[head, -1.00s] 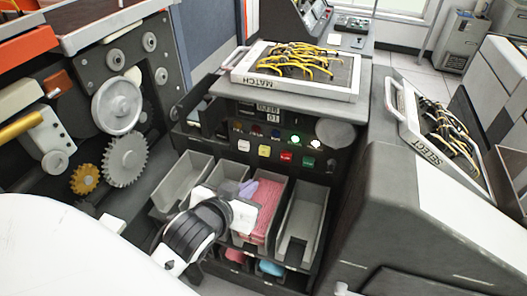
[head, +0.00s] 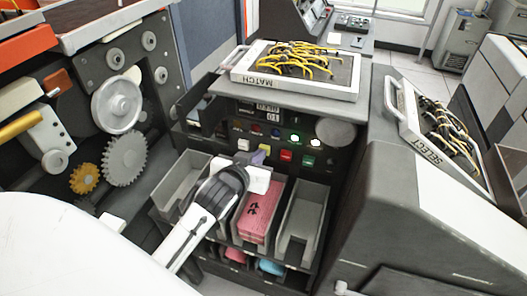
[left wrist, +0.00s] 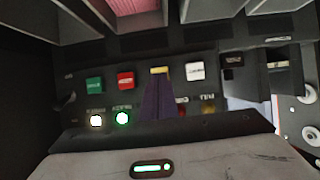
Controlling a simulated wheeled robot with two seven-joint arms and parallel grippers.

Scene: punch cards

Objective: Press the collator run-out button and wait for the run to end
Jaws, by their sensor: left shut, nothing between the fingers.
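The collator's control panel shows a row of push buttons. In the head view I see a white button (head: 243,145), a red button (head: 286,155) and a green button (head: 308,160). A yellow button (left wrist: 160,70) shows in the left wrist view, partly covered by my fingers; I cannot read which label says run-out. My left gripper (head: 261,157) is shut and empty, its purple fingertips at the yellow button. In the left wrist view the fingers (left wrist: 157,98) point at it; contact cannot be told. A green lamp (left wrist: 122,118) and a white lamp (left wrist: 97,121) are lit. My right gripper is out of view.
Below the buttons are card pockets; one holds pink cards (head: 262,205), and an empty grey pocket (head: 303,215) is to its right. The MATCH plugboard (head: 290,80) sits on top, the SELECT plugboard (head: 430,150) at the right. Gears (head: 125,160) stand at the left.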

